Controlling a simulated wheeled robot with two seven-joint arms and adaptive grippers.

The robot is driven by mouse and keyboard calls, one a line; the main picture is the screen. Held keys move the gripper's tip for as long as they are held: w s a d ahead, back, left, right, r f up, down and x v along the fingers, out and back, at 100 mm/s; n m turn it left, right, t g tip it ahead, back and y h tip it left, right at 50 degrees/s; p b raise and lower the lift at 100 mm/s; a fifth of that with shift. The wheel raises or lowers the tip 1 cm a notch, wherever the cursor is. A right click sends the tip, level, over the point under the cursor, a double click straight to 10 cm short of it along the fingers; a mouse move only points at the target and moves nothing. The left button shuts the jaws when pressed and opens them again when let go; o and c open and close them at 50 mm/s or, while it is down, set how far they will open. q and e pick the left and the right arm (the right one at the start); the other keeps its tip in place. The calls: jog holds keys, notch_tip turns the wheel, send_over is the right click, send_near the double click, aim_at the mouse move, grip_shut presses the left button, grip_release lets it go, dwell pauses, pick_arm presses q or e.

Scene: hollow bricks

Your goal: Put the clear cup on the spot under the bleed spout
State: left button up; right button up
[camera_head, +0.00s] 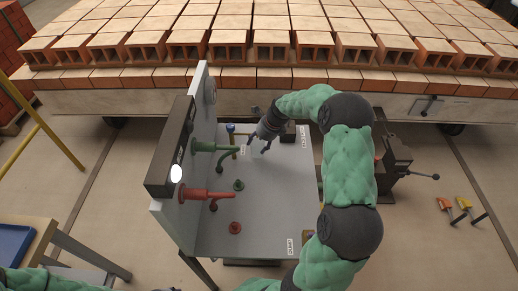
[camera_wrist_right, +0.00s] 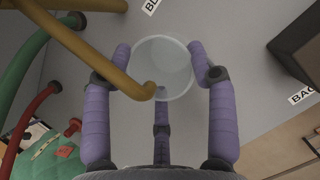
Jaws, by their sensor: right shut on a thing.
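The clear cup (camera_wrist_right: 176,62) is between the purple fingers of my right gripper (camera_wrist_right: 160,58) in the wrist view. The fingers are shut on it. The brass-coloured bleed spout (camera_wrist_right: 108,68) crosses the left of this view, its bent end overlapping the cup's near rim. I cannot tell whether the cup's base touches the grey table. In the head view my right gripper (camera_head: 258,145) is over the back of the table, right of the pipes; the cup is too faint to make out there. A label starting "BL" (camera_wrist_right: 151,5) lies just beyond the cup. My left gripper is out of view.
Green (camera_head: 205,146) and red (camera_head: 192,194) pipes stick out from the upright panel (camera_head: 200,110) on the left. A dark block (camera_wrist_right: 300,45) stands right of the cup. The grey tabletop (camera_head: 270,205) is clear at front right. Hollow bricks (camera_head: 230,45) line the back.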

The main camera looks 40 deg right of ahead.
notch_tip(320, 180, down, 4)
jog(key=shift+r+b, duration=0.2)
jog(key=shift+b, duration=0.5)
jog(key=shift+r, duration=0.1)
jog(key=o, duration=1.1)
jog(key=shift+o, duration=0.2)
jog(key=p+v, duration=0.3)
jog(key=v, duration=0.9)
jog(key=shift+d, duration=0.1)
